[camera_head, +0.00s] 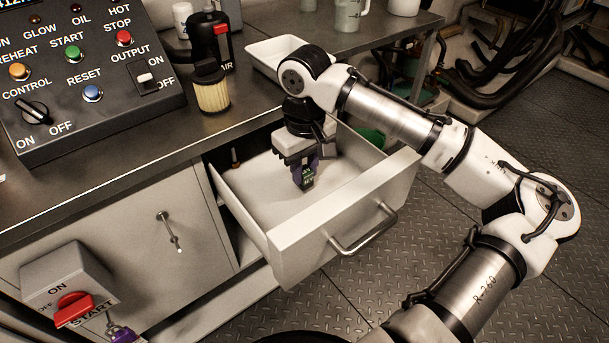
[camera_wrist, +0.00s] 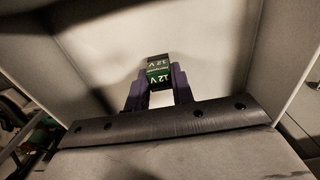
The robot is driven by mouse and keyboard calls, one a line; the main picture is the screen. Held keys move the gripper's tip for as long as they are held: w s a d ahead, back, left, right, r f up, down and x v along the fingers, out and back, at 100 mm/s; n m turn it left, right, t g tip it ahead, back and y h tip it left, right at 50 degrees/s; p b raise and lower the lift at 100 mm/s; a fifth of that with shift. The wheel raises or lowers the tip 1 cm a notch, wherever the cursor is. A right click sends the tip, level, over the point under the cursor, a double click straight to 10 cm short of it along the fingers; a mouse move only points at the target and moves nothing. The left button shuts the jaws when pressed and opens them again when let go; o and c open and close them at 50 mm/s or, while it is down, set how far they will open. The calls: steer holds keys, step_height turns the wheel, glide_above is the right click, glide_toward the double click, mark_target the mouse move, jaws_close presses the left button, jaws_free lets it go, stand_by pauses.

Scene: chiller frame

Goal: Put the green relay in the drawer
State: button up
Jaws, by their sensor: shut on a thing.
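The green relay (camera_head: 307,179) is a small dark block with a green label, held between the purple fingers of my gripper (camera_head: 304,176). In the wrist view the relay (camera_wrist: 159,72) shows "12 V" lettering between the two fingertips (camera_wrist: 160,85). My gripper is shut on it and points down inside the open drawer (camera_head: 283,236). The drawer is pale, pulled out of the bench, with a metal bar handle on its front. I cannot tell whether the relay touches the drawer floor.
A control panel (camera_head: 85,75) stands on the metal bench top at the left. A filter (camera_head: 212,92), a black bottle (camera_head: 210,42) and a white tray (camera_head: 262,52) stand behind the drawer. A red rotary switch (camera_head: 74,307) is at lower left. The floor at right is open.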

mark_target(304, 170)
steer(key=shift+f, duration=1.1)
steer(key=shift+f, duration=0.15)
steer(key=o, duration=1)
steer(key=shift+c, duration=0.2)
step_height(304, 170, up, 12)
steer(key=p, duration=0.1)
steer(key=shift+r, duration=0.2)
